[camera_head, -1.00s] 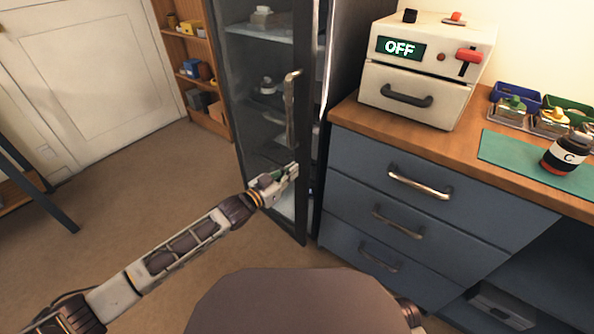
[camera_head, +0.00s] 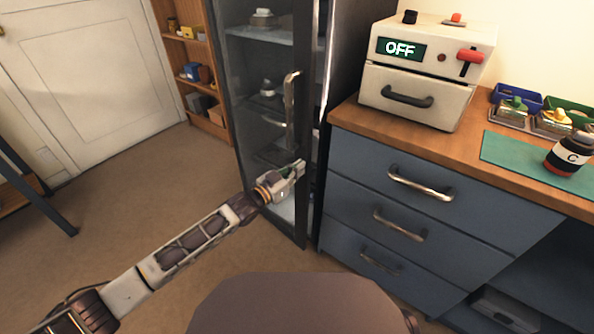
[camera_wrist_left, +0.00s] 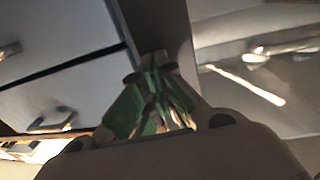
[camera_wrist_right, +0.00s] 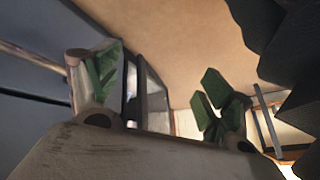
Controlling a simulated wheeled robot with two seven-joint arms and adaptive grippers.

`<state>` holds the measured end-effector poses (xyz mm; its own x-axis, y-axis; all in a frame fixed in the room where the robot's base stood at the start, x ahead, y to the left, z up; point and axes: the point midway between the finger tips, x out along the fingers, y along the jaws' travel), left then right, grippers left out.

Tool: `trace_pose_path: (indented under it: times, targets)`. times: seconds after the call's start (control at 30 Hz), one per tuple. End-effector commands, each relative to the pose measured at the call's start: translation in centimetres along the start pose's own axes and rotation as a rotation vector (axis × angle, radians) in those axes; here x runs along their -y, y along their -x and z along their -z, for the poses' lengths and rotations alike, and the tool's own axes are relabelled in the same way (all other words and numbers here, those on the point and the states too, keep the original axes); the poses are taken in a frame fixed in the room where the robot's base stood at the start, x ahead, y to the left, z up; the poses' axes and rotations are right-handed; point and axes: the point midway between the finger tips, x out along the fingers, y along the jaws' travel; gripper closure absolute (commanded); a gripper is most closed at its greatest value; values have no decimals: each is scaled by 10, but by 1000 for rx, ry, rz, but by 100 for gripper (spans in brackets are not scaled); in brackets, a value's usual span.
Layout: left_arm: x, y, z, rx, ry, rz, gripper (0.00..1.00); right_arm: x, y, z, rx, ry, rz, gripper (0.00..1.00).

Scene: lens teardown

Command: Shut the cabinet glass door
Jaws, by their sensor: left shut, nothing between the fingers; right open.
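The cabinet glass door (camera_head: 242,120) has a dark frame and a long metal handle (camera_head: 290,98). It appears slightly ajar, with a narrow gap along its right edge in the head view. My left gripper (camera_head: 301,167) is shut and empty at the door's right edge, below the handle; contact cannot be told. In the left wrist view its green fingers (camera_wrist_left: 165,98) are together in front of a dark upright frame part. My right gripper (camera_wrist_right: 158,85) is open and empty, with its fingers well apart; it is hidden in the head view.
Blue drawers (camera_head: 400,205) with metal handles stand close right of the cabinet. The countertop above bears a white oven-like device (camera_head: 425,75) reading OFF, trays and a dark jar (camera_head: 568,155). A wooden shelf (camera_head: 205,85) stands left. The floor before the door is clear.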

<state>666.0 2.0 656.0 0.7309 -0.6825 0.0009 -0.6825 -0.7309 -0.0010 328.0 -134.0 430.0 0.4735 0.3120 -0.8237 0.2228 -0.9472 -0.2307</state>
Motion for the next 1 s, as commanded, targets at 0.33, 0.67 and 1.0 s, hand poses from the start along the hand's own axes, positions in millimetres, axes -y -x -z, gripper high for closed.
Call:
trace_pose_path:
  times: [0.33,0.67,1.0]
  targets:
    - [-2,-18,1,-3,1,38,100,1,8,2,20,7,-6,19]
    - [-1,-35,1,-4,0,78,100,1,16,11,24,18,-13,19]
    - [0,-53,1,-3,1,118,100,1,18,14,32,21,-16,19]
